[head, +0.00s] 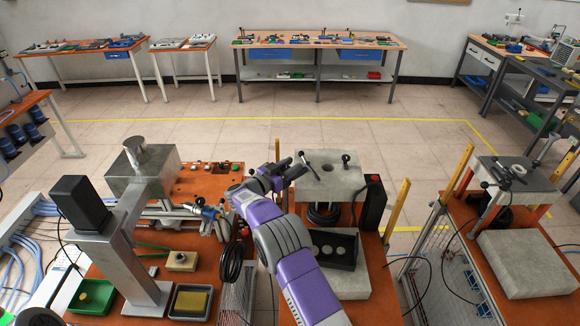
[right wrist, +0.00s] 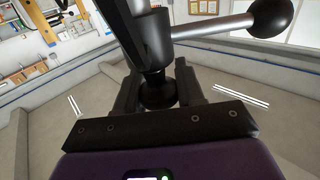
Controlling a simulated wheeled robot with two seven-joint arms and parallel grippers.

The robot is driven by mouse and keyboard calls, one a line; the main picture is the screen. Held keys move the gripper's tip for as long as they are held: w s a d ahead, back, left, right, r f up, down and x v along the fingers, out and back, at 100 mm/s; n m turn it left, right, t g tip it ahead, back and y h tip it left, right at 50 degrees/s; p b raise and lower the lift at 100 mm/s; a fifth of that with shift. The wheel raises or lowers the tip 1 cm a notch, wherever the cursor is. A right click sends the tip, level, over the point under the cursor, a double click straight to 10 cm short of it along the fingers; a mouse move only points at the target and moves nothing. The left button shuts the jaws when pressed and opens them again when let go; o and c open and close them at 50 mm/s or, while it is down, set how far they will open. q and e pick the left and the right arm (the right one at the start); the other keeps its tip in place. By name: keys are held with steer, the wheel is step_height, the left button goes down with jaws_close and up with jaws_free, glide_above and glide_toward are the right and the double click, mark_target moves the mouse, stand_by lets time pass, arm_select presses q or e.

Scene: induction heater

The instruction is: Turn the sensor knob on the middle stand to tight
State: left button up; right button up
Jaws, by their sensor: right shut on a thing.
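The middle stand (head: 345,183) is a grey block with a round hole in its top and black-tipped handles beside the hole. My right gripper (head: 285,172), on its purple arm, is at the left edge of this block. In the right wrist view its two dark fingers (right wrist: 157,88) are shut on a black knob (right wrist: 158,97). Black parts rise above the knob, and a metal rod with a black ball end (right wrist: 270,18) reaches to the right. In the head view the gripper hides most of the knob. Whether the knob is loose or tight cannot be told.
A black tray with round discs (head: 330,248) stands below the middle stand, and a black box with a red switch (head: 372,203) is right of it. A metal press-like stand (head: 130,240) is at the left. Another grey stand (head: 518,175) is at the right.

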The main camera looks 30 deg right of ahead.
steer(key=shift+r, duration=0.3)
steer(key=o, duration=1)
steer(key=shift+f, duration=0.1)
steer(key=shift+a+f, duration=0.1)
steer(key=shift+a, duration=0.2)
steer(key=b+v, duration=0.1)
steer(key=v, duration=0.6)
steer(key=shift+s, duration=0.1)
steer(key=shift+d, duration=0.1)
